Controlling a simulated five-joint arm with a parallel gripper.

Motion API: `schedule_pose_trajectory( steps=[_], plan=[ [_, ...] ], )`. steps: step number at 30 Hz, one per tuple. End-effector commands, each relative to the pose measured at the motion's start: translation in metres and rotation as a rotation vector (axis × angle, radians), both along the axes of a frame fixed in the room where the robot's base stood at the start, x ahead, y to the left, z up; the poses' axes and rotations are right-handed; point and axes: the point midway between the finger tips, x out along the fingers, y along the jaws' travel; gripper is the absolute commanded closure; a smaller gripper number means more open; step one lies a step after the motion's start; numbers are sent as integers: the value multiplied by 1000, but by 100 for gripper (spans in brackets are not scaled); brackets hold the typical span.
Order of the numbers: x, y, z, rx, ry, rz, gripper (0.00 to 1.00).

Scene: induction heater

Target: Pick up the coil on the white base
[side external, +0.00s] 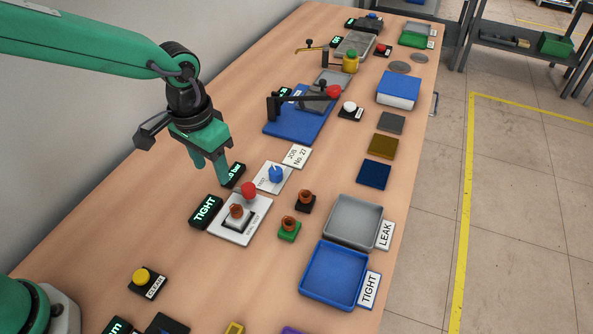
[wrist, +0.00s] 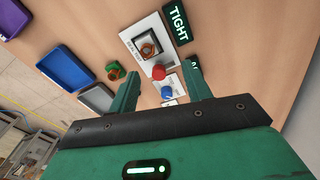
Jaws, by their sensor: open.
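In the wrist view the same coil (wrist: 149,50) shows beyond my fingertips, near the top. My gripper (side external: 211,172) is open and empty, above the table and up-left of the coil, apart from it. In the wrist view my gripper (wrist: 162,82) frames the red knob (wrist: 158,72) and a blue knob (wrist: 167,93). Similar coils stand on a green base (side external: 289,227) and a black base (side external: 305,201).
A lit TIGHT display (side external: 206,210) stands just left of the plate. A grey LEAK tray (side external: 352,237) and a blue TIGHT tray (side external: 333,290) lie to the right. A blue fixture with a clamp arm (side external: 292,127) stands farther back. Bare table lies in front of the plate.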

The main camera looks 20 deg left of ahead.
Motion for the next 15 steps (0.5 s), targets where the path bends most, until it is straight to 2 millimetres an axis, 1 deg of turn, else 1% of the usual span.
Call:
schedule_pose_trajectory(
  steps=[1,6,10,15],
  plan=[
    [2,-9,-10,8,17,-9,51],
    [5,-27,-29,23,45,-27,51],
    [6,-33,-35,27,53,-32,51],
    [6,-34,-36,27,55,-32,51]
  ],
)
